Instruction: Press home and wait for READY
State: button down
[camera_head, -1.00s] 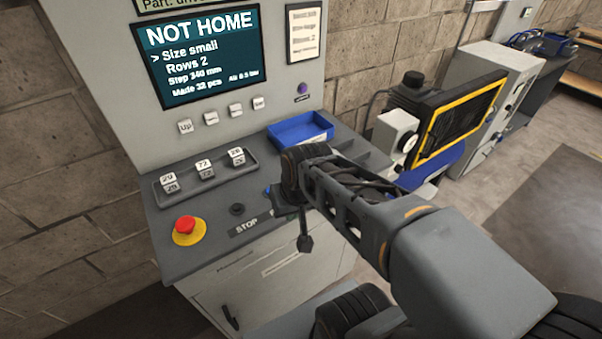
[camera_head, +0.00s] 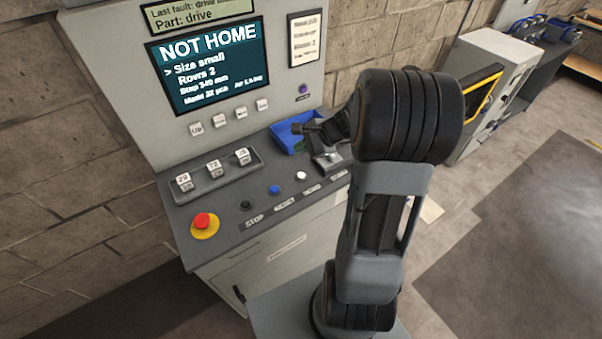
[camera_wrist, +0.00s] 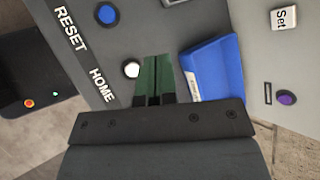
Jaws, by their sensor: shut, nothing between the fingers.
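The screen (camera_head: 210,65) on the panel reads NOT HOME, with Size small and Rows 2 below. The white HOME button (camera_head: 301,176) is on the sloping desk, right of the blue RESET button (camera_head: 275,189) and the black STOP button (camera_head: 246,205). In the wrist view the HOME button (camera_wrist: 132,69) lies just left of my gripper (camera_wrist: 157,60), whose green fingers are shut and empty. The fingers appear beside the button in the picture; their height above the desk is unclear. In the head view my arm partly hides the desk's right end.
A red emergency stop (camera_head: 203,221) is at the desk's front left. A grey tray of number tiles (camera_head: 213,170) lies behind the buttons. A blue bin (camera_head: 290,139) stands close to my gripper, also in the wrist view (camera_wrist: 215,70). Open floor (camera_head: 520,220) lies right.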

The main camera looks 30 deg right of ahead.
aim_at(301, 176)
notch_tip(301, 176, down, 9)
jog(key=b, duration=0.7)
jog(key=shift+f, duration=0.1)
dwell(2.1)
jog(key=shift+f+b, duration=0.25)
jog(key=shift+b, duration=0.25)
jog(key=shift+f+b, duration=0.4)
dwell(0.5)
jog(key=shift+r, duration=0.1)
dwell(0.4)
jog(key=shift+r+p, duration=0.65)
jog(key=shift+r, duration=0.15)
jog(key=shift+r+p, duration=1.85)
jog(key=shift+r, duration=0.65)
